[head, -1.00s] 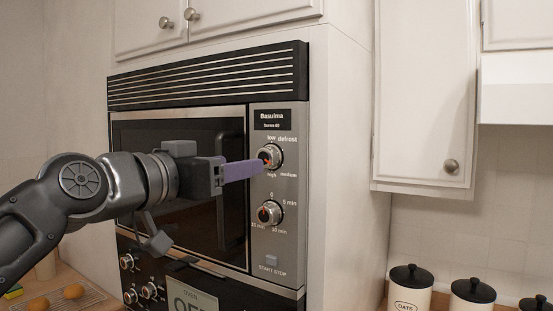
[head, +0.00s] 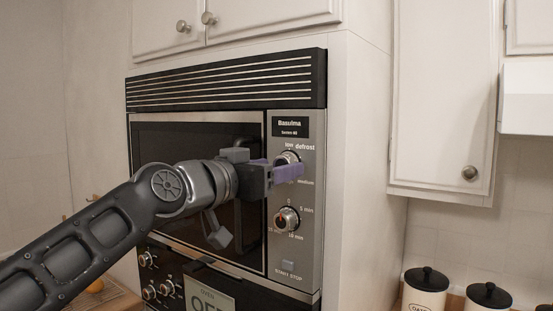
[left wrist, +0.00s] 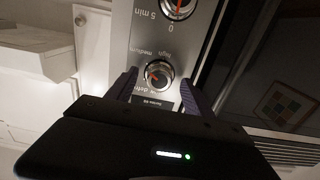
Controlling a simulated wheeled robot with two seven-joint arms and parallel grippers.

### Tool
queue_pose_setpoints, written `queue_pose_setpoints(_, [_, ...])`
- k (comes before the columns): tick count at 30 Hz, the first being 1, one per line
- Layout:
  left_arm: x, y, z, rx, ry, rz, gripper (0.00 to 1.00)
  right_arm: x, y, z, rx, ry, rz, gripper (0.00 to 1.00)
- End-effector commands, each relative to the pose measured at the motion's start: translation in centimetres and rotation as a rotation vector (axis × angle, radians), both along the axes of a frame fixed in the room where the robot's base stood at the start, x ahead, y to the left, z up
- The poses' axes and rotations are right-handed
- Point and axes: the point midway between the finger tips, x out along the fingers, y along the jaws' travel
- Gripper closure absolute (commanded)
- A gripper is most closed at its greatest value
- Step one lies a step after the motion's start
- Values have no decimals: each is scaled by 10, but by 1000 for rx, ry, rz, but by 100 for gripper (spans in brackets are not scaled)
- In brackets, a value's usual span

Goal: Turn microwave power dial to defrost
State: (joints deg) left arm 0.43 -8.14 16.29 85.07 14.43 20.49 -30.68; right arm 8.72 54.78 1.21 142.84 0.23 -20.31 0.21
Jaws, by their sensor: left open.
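The microwave power dial (head: 289,156) is the upper round knob on the grey control panel, with "low", "defrost" and "medium" around it. My left gripper (head: 290,172) is in front of it, and its purple fingers hide the dial's lower part in the head view. In the left wrist view, the dial (left wrist: 158,74) shows upside down between the two open fingers of my left gripper (left wrist: 160,82), with a visible gap around it. My right gripper is not in view.
The timer dial (head: 287,219) sits just below, with the start/stop button (head: 288,264) under it. The oven panel with knobs and a display (head: 212,300) is below the microwave (head: 200,140). Cabinets are above and right; canisters (head: 425,290) stand at lower right.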

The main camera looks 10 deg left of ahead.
Motion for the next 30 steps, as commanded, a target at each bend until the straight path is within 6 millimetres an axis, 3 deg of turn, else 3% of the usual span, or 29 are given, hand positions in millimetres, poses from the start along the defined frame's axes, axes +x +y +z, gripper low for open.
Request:
queue_pose_setpoints(11, [7, -3, 0, 0, -1, 1, 39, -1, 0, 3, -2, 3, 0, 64])
queue_pose_setpoints(30, [7, -3, 0, -1, -1, 1, 92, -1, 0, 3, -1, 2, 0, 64])
